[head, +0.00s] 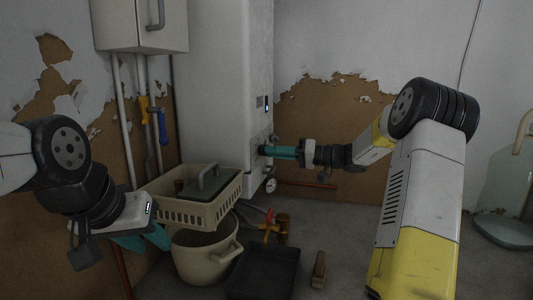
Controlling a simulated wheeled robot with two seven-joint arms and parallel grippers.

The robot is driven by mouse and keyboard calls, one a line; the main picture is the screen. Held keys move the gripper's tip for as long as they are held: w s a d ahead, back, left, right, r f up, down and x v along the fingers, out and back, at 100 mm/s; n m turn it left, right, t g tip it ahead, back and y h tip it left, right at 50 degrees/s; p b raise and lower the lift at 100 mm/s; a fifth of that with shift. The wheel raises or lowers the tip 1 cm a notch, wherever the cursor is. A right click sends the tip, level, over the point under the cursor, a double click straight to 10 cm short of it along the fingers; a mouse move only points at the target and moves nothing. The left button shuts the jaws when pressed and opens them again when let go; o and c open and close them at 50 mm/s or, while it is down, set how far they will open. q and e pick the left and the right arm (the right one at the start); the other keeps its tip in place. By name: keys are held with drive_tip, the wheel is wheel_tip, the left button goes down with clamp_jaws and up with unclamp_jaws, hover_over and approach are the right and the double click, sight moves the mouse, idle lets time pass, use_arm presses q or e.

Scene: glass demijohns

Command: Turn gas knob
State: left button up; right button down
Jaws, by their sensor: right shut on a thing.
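A tall white boiler-like cabinet (228,80) stands against the back wall, with a small lit panel on its side. A small dark knob (262,150) sits low on that side, mostly covered by my fingers. My right gripper (272,151) reaches in from the right with its teal fingers level and is shut on the knob. The knob's angle cannot be made out.
A beige basket (205,212) sits above a beige bucket (190,262) in front of the cabinet. A black tray (262,275), a red-and-yellow valve piece (270,226) and a wooden-handled brush (318,270) lie on the floor. A glass demijohn (505,200) stands far right. Pipes run up the left wall.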

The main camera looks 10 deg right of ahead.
idle(0.4)
drive_tip(key=c, duration=1.5)
unclamp_jaws()
drive_tip(key=v, duration=0.8)
